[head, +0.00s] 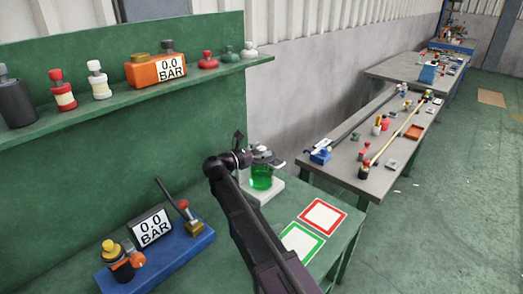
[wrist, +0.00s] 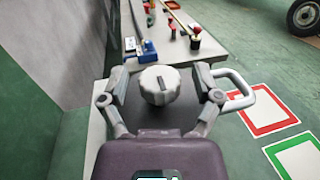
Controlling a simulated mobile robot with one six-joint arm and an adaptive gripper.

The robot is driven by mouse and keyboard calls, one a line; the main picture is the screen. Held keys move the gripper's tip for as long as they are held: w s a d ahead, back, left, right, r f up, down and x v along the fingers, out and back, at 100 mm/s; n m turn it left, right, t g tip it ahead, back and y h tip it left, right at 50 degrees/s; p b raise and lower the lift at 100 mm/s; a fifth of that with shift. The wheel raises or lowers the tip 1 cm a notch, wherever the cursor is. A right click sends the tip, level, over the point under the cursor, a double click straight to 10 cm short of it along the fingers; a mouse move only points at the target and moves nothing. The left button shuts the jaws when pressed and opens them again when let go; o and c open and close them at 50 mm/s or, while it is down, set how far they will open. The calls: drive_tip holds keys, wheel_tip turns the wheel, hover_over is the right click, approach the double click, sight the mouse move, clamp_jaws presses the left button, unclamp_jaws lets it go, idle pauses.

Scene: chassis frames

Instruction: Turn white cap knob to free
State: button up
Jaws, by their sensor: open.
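The white ribbed cap knob (wrist: 160,85) sits in the middle of the wrist view, with a pale mark on its top. My gripper (wrist: 159,71) is open, with one finger on each side of the knob and a visible gap at both sides. A light grey handle (wrist: 243,92) curves out to the right behind the right finger. In the head view a clear container of green liquid (head: 262,180) stands on a white base (head: 271,190), with my gripper (head: 262,153) at its top. The knob cannot be made out clearly there.
Red-bordered (head: 323,216) and green-bordered (head: 301,243) squares lie on the green bench to the right. A blue base (head: 170,262) with a gauge and lever stands at the front left. A shelf (head: 130,103) of parts runs above. A grey table (head: 345,172) stands beyond.

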clamp_jaws()
drive_tip(key=shift+s+n+t+y, duration=0.1)
drive_tip(key=shift+n+t+y, duration=0.3)
drive_tip(key=n+t+y, duration=0.3)
drive_tip(key=y, duration=0.1)
drive_tip(key=shift+d+n+t+y, duration=0.1)
drive_tip(key=shift+n+t+y, duration=0.2)
drive_tip(key=shift+n+y, duration=0.1)
drive_tip(key=shift+n+t+y, duration=0.5)
drive_tip(key=shift+n+y, duration=0.55)
drive_tip(key=shift+y, duration=0.5)
drive_tip(key=shift+n+t+y, duration=0.5)
drive_tip(key=shift+n+y, duration=0.55)
drive_tip(key=shift+y, duration=0.8)
unclamp_jaws()
